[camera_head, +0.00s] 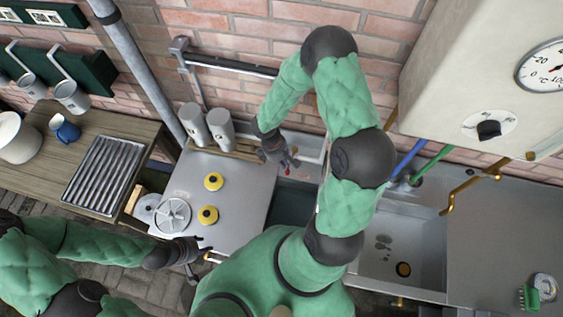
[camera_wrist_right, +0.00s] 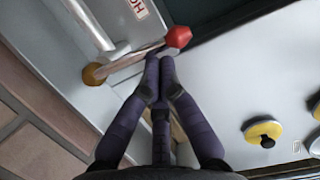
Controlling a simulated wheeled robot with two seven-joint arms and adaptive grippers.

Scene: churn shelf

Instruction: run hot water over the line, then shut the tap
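The tap lever, with a red knob (camera_wrist_right: 178,37) and a brass-coloured pivot (camera_wrist_right: 95,75), shows in the right wrist view beside a label with the letters "HO". My right gripper (camera_wrist_right: 160,62) has its fingers together at the lever's rod, near the knob; I see no clear grip around it. In the head view the red knob (camera_head: 287,171) shows small beside my right gripper (camera_head: 284,160), over the dark basin (camera_head: 291,203). My left gripper (camera_head: 203,258) is at the steel top's front edge, with fingers apart and empty. My right arm hides part of the tap area. No running water is visible.
Yellow discs (camera_head: 213,181) and a grey handwheel (camera_head: 172,216) sit on the steel top (camera_head: 245,200). Two grey cups (camera_head: 220,128) stand behind. A sink (camera_head: 400,250) lies right, below a cream heater (camera_head: 470,75) with a dial. A ribbed rack (camera_head: 103,175) is left.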

